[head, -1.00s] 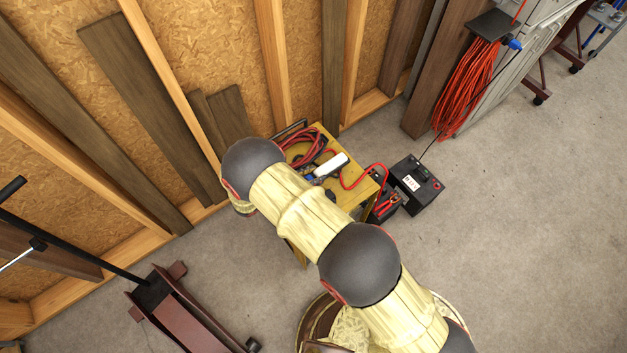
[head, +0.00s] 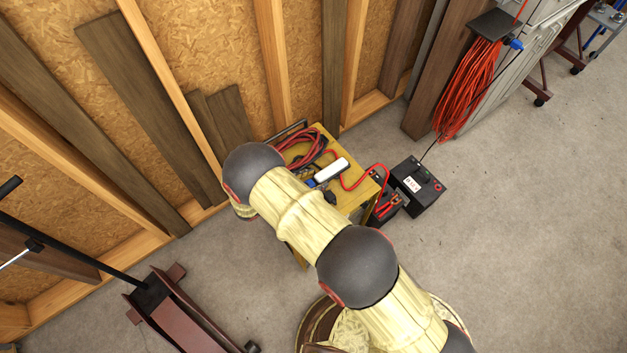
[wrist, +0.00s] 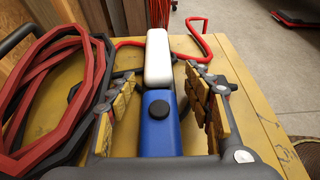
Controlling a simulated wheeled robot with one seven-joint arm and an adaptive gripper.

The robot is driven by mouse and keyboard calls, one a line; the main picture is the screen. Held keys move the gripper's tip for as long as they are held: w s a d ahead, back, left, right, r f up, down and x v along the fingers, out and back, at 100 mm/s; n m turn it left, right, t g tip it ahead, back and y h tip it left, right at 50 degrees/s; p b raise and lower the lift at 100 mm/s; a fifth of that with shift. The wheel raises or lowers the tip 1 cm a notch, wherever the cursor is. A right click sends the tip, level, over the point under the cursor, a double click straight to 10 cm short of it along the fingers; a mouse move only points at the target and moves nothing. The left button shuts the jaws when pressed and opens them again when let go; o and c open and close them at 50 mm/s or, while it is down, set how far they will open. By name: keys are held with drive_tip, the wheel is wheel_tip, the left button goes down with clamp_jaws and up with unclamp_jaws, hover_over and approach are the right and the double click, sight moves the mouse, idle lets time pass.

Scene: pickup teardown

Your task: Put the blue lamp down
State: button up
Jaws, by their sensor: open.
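The blue lamp lies on the yellow table. In the wrist view its blue body (wrist: 160,125) with a black knob is near the picture's bottom, and its white head (wrist: 158,57) points away. My gripper (wrist: 165,95) is open, with one finger on each side of the blue body and a visible gap to each. In the head view the lamp's white part (head: 331,170) shows on the table (head: 362,192); my arm hides the gripper there.
Red and black cables (wrist: 50,85) are coiled on the table just left of my gripper. A red cable runs beyond the lamp. A black battery (head: 417,183) stands on the floor right of the table. A floor jack (head: 180,310) is at lower left. Open floor lies to the right.

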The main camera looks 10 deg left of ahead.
drive_tip(key=shift+r, duration=0.1)
drive_tip(key=shift+s+a+r+p, duration=0.1)
drive_tip(key=shift+r+p, duration=0.15)
drive_tip(key=shift+p, duration=0.05)
drive_tip(key=p+v, duration=0.3)
drive_tip(key=v, duration=0.8)
drive_tip(key=shift+s+a+r, duration=0.1)
drive_tip(key=shift+s+a, duration=0.1)
drive_tip(key=shift+s, duration=0.05)
